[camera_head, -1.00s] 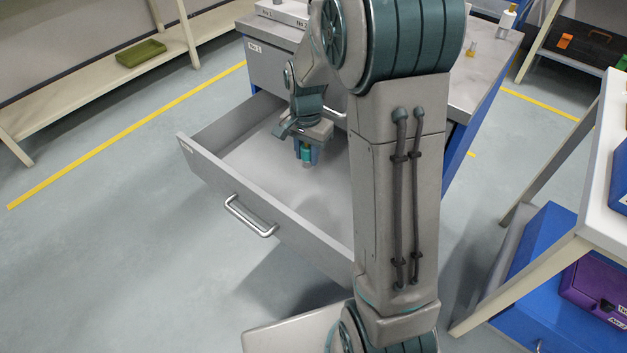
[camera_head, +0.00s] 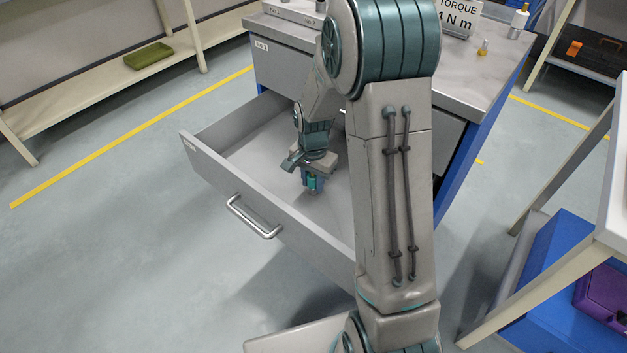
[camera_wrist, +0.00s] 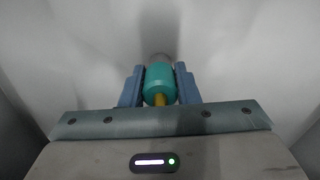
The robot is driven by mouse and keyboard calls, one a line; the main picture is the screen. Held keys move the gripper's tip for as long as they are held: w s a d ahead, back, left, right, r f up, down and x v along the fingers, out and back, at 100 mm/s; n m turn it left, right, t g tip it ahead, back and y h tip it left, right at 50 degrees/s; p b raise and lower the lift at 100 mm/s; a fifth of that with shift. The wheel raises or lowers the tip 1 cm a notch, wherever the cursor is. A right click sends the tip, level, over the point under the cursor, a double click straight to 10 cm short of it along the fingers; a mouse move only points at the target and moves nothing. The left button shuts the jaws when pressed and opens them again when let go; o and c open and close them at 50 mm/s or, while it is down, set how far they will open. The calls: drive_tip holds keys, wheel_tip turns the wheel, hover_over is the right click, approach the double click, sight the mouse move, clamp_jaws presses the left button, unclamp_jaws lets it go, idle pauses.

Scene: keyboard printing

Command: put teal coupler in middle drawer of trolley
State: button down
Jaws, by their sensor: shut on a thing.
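The teal coupler (camera_wrist: 160,84) is between the two blue fingers of my gripper (camera_wrist: 159,88) in the wrist view, with a brass-coloured end toward the camera and a grey end beyond. In the head view my gripper (camera_head: 313,184) points down inside the open drawer (camera_head: 262,153), shut on the coupler (camera_head: 313,184). The drawer is grey, has a silver handle and is pulled out from the trolley (camera_head: 288,72). Its floor around the gripper looks bare. I cannot tell whether the coupler touches the floor. My arm hides the drawer's right part.
The drawer's front wall (camera_head: 225,190) and side walls surround my gripper. A torque sign (camera_head: 459,17) and small bottles stand on the trolley top (camera_head: 470,65). A white-topped table with a blue box (camera_head: 560,270) beneath is at the right. An olive tray (camera_head: 148,55) lies on a shelf at left.

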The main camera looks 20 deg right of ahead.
drive_tip(key=shift+f, duration=0.15)
drive_tip(key=c, duration=1.1)
unclamp_jaws()
wheel_tip(320, 180, up, 12)
drive_tip(key=p, duration=0.3)
drive_tip(key=s+r+n, duration=0.3)
drive_tip(key=s+n, duration=0.2)
drive_tip(key=s, duration=0.5)
drive_tip(key=s+a+r+n+t, duration=0.1)
drive_tip(key=s+r+n, duration=0.3)
drive_tip(key=s, duration=0.6)
drive_tip(key=shift+n, duration=0.4)
drive_tip(key=shift+a, duration=0.1)
